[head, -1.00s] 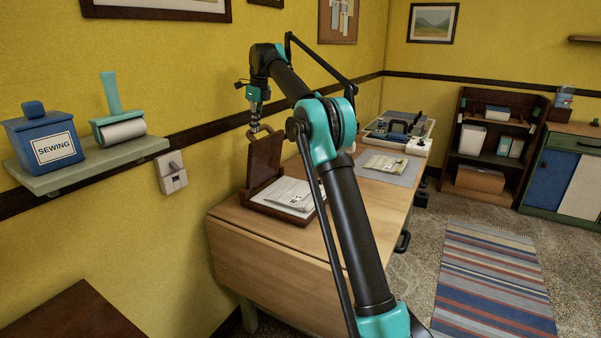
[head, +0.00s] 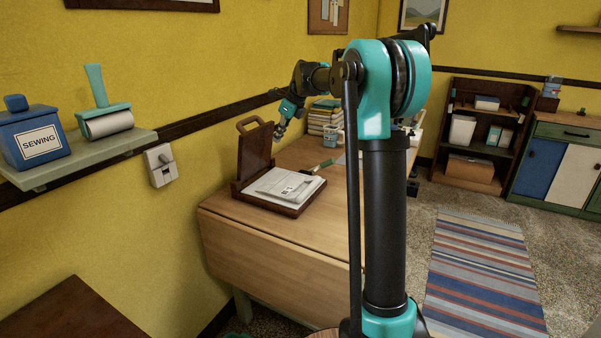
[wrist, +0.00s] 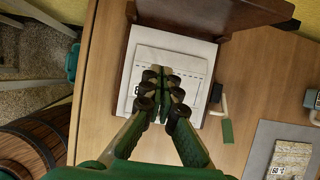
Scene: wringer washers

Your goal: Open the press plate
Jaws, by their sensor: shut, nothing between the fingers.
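The press is a dark wooden base (head: 290,209) with a folded pale cloth (head: 286,184) lying on it. The press plate (head: 254,155), dark wood with a loop handle on top, stands raised and roughly upright at the base's wall side. The wrist view shows part of the plate (wrist: 210,18) at the top and the cloth (wrist: 150,50) below it. My gripper (head: 280,135) is to the right of the plate's upper part in the head view, apart from the handle. In the wrist view my gripper (wrist: 170,82) has its fingers together, empty, above the cloth.
The press stands on a wooden table (head: 240,222) against the yellow wall. A green-handled tool (head: 322,165) lies beside the press. A barrel (wrist: 35,140) shows beside the table in the wrist view. The near table top is clear.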

